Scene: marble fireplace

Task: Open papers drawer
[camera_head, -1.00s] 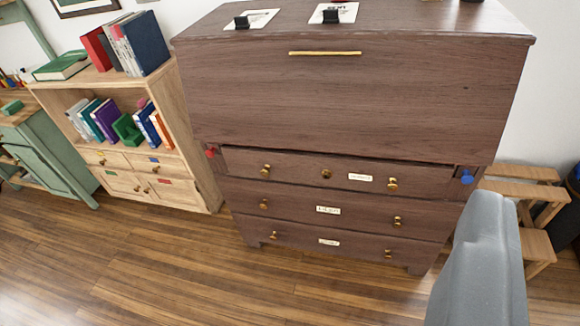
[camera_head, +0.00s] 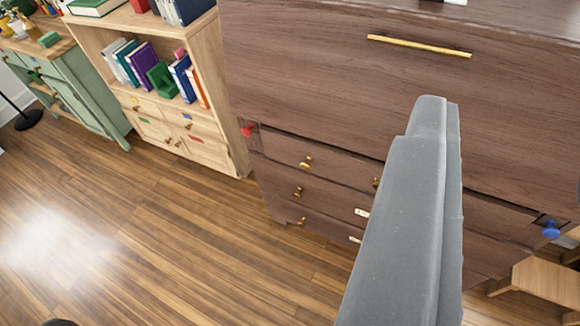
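A dark brown wooden cabinet (camera_head: 300,60) fills the right half. It has a flat front with a brass bar handle (camera_head: 420,46) above a stack of three drawers. The top drawer (camera_head: 335,163) shows brass knobs at its left and middle. The middle drawer (camera_head: 325,199) and bottom drawer (camera_head: 325,227) each show a left knob and a small white label. The label writing is unreadable, so I cannot tell which is the papers drawer. The drawers look shut. My grey gripper (camera_head: 435,105) rises in front of the cabinet and hides the drawers' right part. Its opening cannot be made out.
A red knob (camera_head: 248,130) and a blue knob (camera_head: 550,230) flank the top drawer. A light wooden bookcase (camera_head: 195,150) stands left, with a green cabinet (camera_head: 85,95) beyond. Wooden steps (camera_head: 545,280) stand at lower right. The floor (camera_head: 130,230) at left is clear.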

